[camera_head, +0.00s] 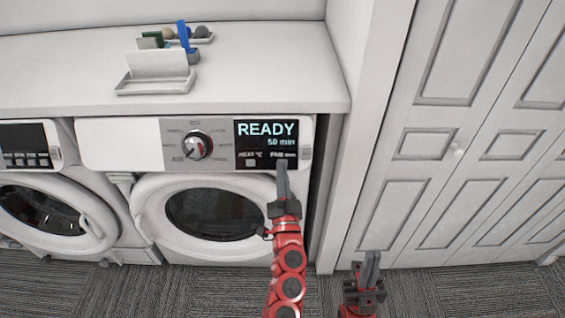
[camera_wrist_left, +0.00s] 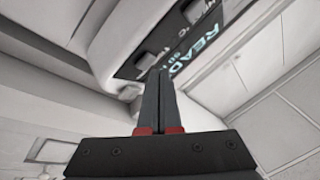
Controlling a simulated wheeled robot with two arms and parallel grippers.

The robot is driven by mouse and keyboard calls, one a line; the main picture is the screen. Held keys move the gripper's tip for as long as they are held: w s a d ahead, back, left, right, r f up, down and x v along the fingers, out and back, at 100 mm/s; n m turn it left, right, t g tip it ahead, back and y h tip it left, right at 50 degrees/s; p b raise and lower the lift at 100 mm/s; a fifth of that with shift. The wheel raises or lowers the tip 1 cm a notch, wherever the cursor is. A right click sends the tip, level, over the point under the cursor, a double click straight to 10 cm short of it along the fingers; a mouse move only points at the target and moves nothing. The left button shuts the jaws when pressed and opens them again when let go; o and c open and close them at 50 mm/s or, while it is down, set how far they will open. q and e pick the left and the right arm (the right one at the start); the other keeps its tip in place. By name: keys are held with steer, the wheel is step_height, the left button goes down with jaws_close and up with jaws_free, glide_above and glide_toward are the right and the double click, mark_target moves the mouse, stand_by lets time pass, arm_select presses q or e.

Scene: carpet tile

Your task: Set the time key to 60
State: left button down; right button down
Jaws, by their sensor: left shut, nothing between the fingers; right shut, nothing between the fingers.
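The washer's dark display panel (camera_head: 266,144) reads "READY" and "50 min" in the head view. A row of small labels and keys runs along its lower edge; the label at its right, near the time key (camera_head: 284,155), ends in "min" and is partly unclear. My left gripper (camera_head: 282,167) is shut and empty, its tips just below or at this right-hand key. In the left wrist view, the shut fingers (camera_wrist_left: 155,75) point up at the panel's lower edge, close to a key (camera_wrist_left: 147,60); contact cannot be told. My right gripper (camera_head: 371,262) is shut and empty, low in front of the cabinet.
A round dial (camera_head: 194,146) sits left of the display. The washer door (camera_head: 215,213) is below it. A second machine (camera_head: 38,205) stands at left. A tray (camera_head: 155,86) and small items stand on the counter (camera_head: 260,70). White panelled doors (camera_head: 450,150) are at right.

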arm_select(q)
steer(key=shift+w+f, duration=0.1)
steer(key=shift+w, duration=0.15)
steer(key=shift+w+f, duration=0.2)
steer(key=shift+w, duration=0.15)
stand_by(0.6)
stand_by(0.3)
steer(key=shift+s+r+p, duration=0.4)
steer(key=shift+s+p, duration=0.35)
steer(key=shift+p, duration=0.25)
steer(key=s+p, duration=0.1)
steer(key=s+r+p, duration=0.1)
steer(key=s, duration=0.1)
steer(key=s+r+p, duration=0.1)
steer(key=p, duration=0.1)
steer(key=shift+s+r, duration=0.1)
steer(key=shift+s, duration=0.15)
